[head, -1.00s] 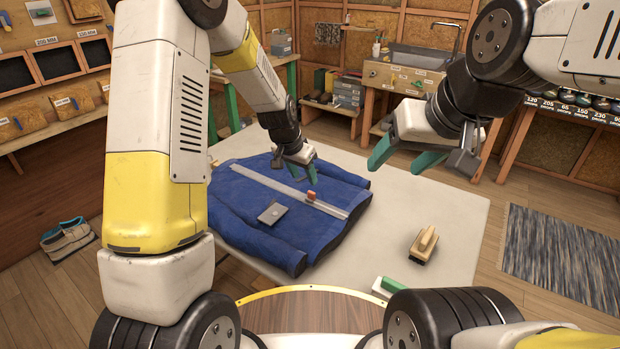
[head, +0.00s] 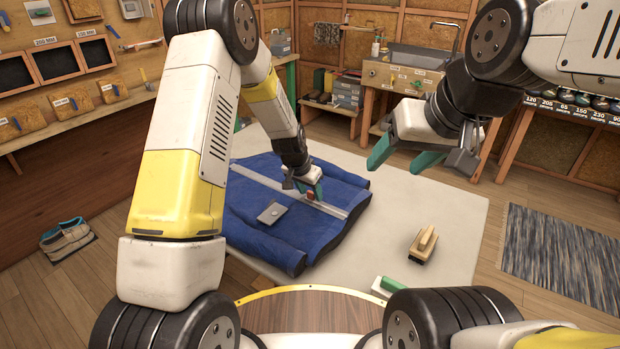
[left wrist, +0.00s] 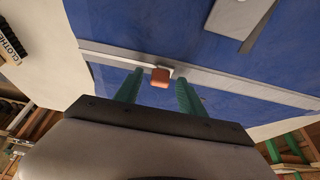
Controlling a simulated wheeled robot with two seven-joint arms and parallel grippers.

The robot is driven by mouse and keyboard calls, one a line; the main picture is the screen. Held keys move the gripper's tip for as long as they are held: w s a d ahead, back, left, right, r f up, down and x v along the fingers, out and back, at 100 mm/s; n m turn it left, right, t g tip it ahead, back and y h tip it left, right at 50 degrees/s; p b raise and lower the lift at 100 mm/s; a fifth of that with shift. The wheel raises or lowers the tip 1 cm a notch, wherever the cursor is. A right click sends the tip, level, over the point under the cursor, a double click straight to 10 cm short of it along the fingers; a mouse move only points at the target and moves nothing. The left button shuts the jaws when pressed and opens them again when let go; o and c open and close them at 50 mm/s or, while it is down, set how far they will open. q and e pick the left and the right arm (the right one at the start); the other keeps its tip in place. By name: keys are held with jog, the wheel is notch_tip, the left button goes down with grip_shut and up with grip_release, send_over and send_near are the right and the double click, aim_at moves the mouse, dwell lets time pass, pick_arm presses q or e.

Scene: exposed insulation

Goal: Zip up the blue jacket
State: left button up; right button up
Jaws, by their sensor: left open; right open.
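The blue jacket (head: 263,226) lies flat on the pale table, with a grey zipper strip (head: 262,179) running across it. An orange zipper pull (head: 311,196) sits on the strip. It also shows in the left wrist view (left wrist: 161,78). A flat grey plate (head: 272,212) lies on the jacket. My left gripper (head: 311,190) is open and right at the pull. In the left wrist view its green fingers (left wrist: 158,88) are on either side of the pull, apart from it. My right gripper (head: 400,157) is open and empty, raised over the table's right part.
A wooden-handled brush (head: 424,245) lies on the table to the right of the jacket. A green object (head: 391,284) lies at the table's front edge. Shoes (head: 67,239) stand on the floor at left.

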pick_arm(q)
grip_shut()
dwell(1.3)
